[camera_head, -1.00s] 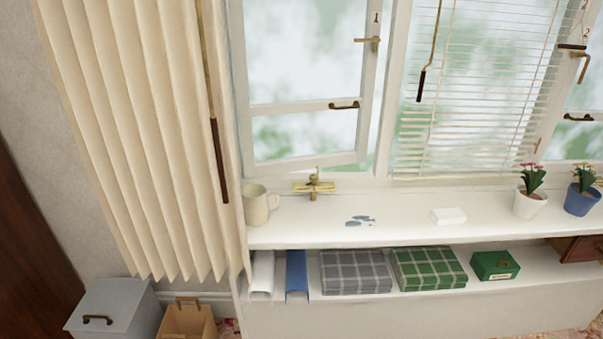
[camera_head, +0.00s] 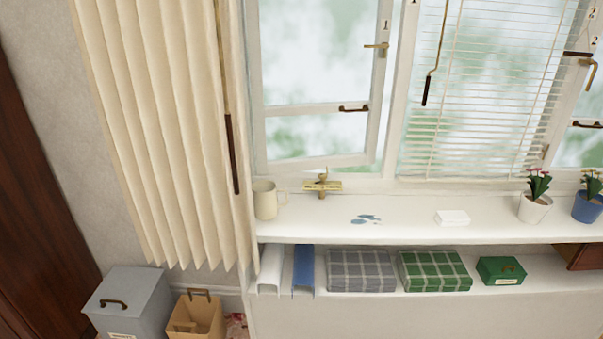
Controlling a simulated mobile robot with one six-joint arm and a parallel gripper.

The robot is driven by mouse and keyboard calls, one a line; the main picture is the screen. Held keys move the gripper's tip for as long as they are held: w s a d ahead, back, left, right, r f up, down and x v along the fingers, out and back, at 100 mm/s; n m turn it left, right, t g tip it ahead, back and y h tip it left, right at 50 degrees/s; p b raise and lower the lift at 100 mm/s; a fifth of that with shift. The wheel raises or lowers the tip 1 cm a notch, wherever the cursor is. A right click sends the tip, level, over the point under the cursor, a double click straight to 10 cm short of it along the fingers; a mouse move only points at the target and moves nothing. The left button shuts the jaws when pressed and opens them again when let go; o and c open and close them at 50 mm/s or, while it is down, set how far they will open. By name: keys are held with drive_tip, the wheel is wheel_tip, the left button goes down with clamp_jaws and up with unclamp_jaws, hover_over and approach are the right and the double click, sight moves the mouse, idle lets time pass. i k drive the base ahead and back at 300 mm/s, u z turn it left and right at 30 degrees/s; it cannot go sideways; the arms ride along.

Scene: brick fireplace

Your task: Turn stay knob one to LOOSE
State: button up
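The window marked 1 (camera_head: 384,80) stands at the upper middle of the head view and looks ajar. It has a brass handle (camera_head: 377,45) on its right stile and a dark pull (camera_head: 354,109) on its lower rail. A brass stay with a knob (camera_head: 322,182) sits on the sill below this window, near its lower left. The knob stands up from a flat brass bar. Any LOOSE marking is too small to read. My gripper is not in view.
A cream mug (camera_head: 265,199) stands just left of the stay. Blue spots (camera_head: 366,219), a white block (camera_head: 452,217) and potted flowers (camera_head: 534,206) lie along the sill (camera_head: 400,232) to the right. The cream curtain (camera_head: 165,130) hangs at left.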

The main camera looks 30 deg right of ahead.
sight(322, 176)
drive_tip(key=u, duration=0.7)
drive_tip(key=k, duration=1.15)
drive_tip(key=z, duration=1.4)
drive_tip(key=i, duration=0.8)
drive_tip(key=u, duration=0.2)
